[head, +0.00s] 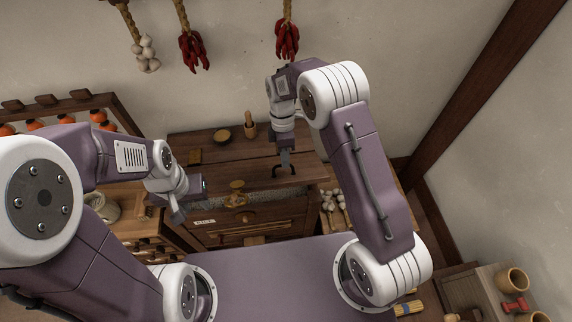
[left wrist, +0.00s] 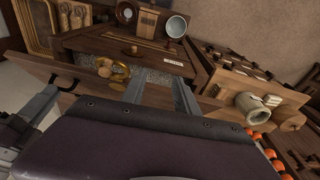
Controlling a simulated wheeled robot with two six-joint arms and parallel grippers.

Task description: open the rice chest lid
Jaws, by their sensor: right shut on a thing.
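The rice chest (head: 215,237) is a brown wooden box at the centre of the head view. Its lid (head: 240,160) stands partly open: a grey speckled strip (head: 280,194) shows between the lid and the front wall, with a brass piece (head: 236,197) at it. The left wrist view shows the grey strip (left wrist: 150,77) and a dark handle (left wrist: 66,82) on the lid's edge. My right gripper (head: 286,164) points down at the lid and is shut, it seems on its handle; the contact is small. My left gripper (head: 179,213) is open and empty over the chest's left front, its two fingers apart (left wrist: 160,88).
A jar (head: 104,207) stands on the low cabinet at left. Garlic bulbs (head: 333,207) lie right of the chest. Strings of peppers (head: 287,40) hang on the wall. A shelf with pots (head: 511,281) stands at lower right.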

